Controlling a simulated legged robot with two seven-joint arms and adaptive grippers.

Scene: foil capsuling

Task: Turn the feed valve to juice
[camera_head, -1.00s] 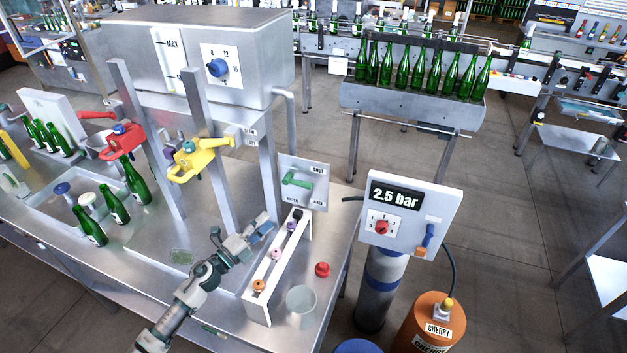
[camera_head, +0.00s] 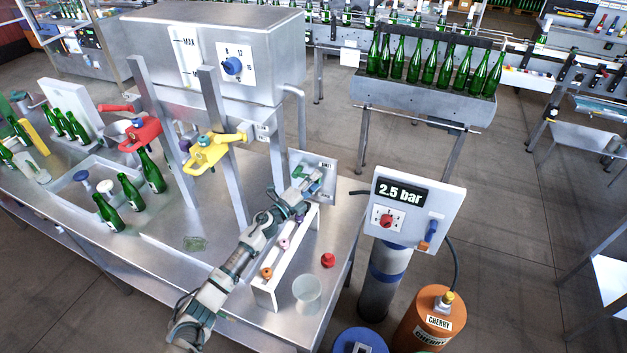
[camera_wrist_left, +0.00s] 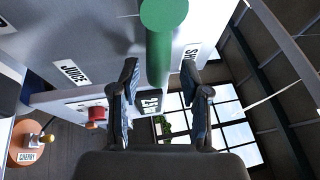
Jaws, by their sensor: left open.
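The feed valve's grey panel (camera_head: 297,160) stands upright at the table's far right corner, behind my left gripper (camera_head: 312,181). In the left wrist view, the green valve handle (camera_wrist_left: 160,45) lies between the fingertips of my left gripper (camera_wrist_left: 158,72), which is open with a gap to each side. In that view the JUICE label (camera_wrist_left: 75,73) is to the left of the handle and the SHUT label (camera_wrist_left: 190,60) to its right. In the head view the gripper covers most of the handle, so its pointing direction is unclear. My right gripper is not in view.
A white rack (camera_head: 265,292) with small coloured parts runs under my left arm. A clear cup (camera_head: 307,292) and a red knob (camera_head: 328,260) are right of it. A 2.5 bar gauge box (camera_head: 412,210) stands beyond the table's right edge. Yellow (camera_head: 207,152) and red (camera_head: 135,131) taps are left.

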